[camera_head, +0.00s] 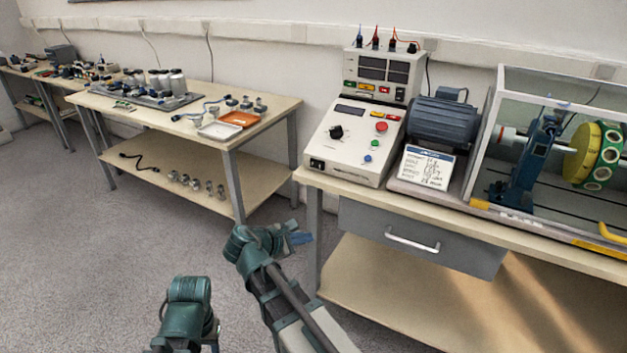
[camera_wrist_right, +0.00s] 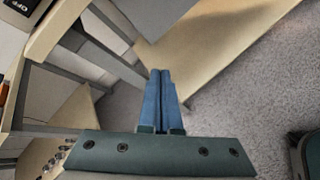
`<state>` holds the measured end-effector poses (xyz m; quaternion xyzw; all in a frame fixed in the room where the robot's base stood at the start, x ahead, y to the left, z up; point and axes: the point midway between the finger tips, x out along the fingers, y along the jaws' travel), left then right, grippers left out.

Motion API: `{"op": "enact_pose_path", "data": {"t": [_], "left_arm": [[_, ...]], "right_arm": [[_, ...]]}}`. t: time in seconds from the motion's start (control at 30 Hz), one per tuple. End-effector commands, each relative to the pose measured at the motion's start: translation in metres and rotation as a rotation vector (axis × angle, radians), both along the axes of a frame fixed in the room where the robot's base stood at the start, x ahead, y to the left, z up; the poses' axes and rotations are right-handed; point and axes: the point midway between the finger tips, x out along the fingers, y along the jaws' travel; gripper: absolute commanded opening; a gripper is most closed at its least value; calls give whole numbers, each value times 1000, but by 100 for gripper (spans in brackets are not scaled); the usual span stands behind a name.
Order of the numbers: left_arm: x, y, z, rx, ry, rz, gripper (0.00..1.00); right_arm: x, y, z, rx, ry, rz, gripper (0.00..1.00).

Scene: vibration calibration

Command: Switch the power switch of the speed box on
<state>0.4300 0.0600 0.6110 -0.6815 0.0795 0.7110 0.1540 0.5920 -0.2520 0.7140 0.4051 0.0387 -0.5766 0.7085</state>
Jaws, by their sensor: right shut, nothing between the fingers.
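The speed box (camera_head: 350,140) is a cream sloped console with a dial, a red button and small green and blue buttons, standing at the left end of the right bench. A small black switch (camera_head: 317,163), which looks like the power switch, sits low on its front left corner; its position is too small to tell. My right gripper (camera_head: 301,238) is in front of the bench's left end, below and apart from the box. In the right wrist view its blue fingers (camera_wrist_right: 160,98) are together and empty. My left gripper is out of view.
The right bench (camera_head: 465,228) has a grey drawer (camera_head: 420,238) under its top. A motor (camera_head: 443,120) and a clear-walled rig stand right of the box. A second table (camera_head: 270,122) with trays and parts is at the left. Open floor lies between.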

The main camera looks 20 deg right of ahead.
Motion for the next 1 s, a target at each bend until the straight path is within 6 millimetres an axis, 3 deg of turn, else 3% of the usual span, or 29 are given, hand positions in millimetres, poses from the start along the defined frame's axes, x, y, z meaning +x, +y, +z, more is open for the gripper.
{"op": "enact_pose_path", "data": {"t": [0.2,0.4,0.6,1.0], "left_arm": [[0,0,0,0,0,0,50],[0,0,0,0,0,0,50],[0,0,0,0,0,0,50],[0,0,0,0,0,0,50]], "right_arm": [[37,17,66,-440,190,218,0],[51,34,103,-688,306,293,0],[55,41,115,-769,347,308,0],[54,41,115,-769,347,308,0]]}}
